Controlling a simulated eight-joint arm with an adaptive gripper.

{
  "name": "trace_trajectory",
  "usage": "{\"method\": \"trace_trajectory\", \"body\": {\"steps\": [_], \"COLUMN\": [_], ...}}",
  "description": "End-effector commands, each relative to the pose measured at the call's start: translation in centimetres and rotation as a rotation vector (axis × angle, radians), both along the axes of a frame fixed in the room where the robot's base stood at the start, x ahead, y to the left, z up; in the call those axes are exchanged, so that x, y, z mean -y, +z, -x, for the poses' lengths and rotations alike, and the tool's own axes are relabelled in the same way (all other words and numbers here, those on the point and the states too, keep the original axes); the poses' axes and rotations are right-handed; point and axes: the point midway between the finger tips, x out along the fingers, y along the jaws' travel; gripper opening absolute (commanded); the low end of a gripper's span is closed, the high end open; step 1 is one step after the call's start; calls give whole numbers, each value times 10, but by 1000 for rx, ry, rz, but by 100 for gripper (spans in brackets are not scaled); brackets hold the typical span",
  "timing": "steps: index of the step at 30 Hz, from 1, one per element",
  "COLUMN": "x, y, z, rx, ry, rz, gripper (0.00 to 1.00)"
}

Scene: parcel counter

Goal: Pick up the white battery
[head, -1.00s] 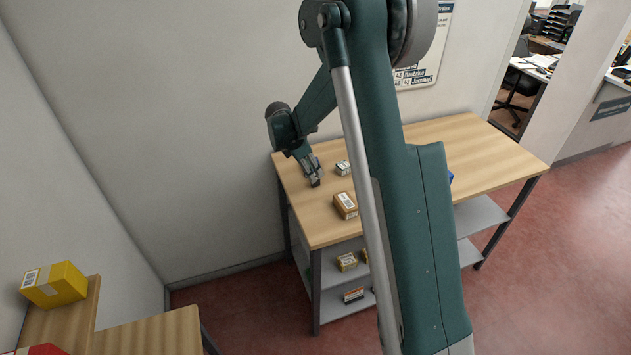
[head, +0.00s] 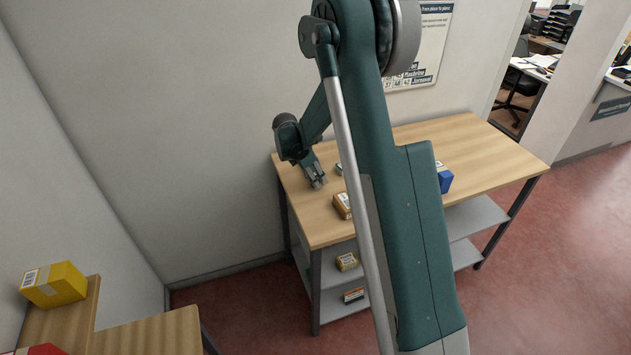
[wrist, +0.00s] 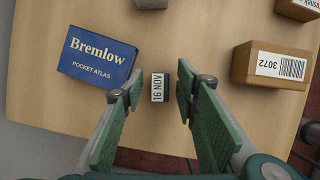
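My gripper (wrist: 159,71) is open, its two green fingers apart. It also shows low over the table's left end in the head view (head: 318,182). Between the fingertips in the wrist view is a small white-faced block (wrist: 157,88) printed "16 NOV", with darker edges. It is the only small white item near the fingers; I cannot tell for certain that it is the white battery. Neither finger visibly touches it. I cannot make it out in the head view.
A blue "Bremlow Pocket Atlas" box (wrist: 97,57) lies close to the left finger. A brown carton (wrist: 272,66) marked 3072 is to the right. A grey item (wrist: 152,4) is cut off at the top. The wooden table's (wrist: 205,135) edge is near the gripper.

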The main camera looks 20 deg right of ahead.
Motion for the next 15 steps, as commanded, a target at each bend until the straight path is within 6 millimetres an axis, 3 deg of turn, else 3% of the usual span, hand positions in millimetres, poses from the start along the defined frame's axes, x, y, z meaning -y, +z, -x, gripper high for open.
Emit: {"method": "trace_trajectory", "body": {"steps": [12, 15], "x": [0, 0], "y": [0, 0], "z": [0, 0], "rx": [0, 0], "ry": [0, 0], "rz": [0, 0], "gripper": [30, 19]}}
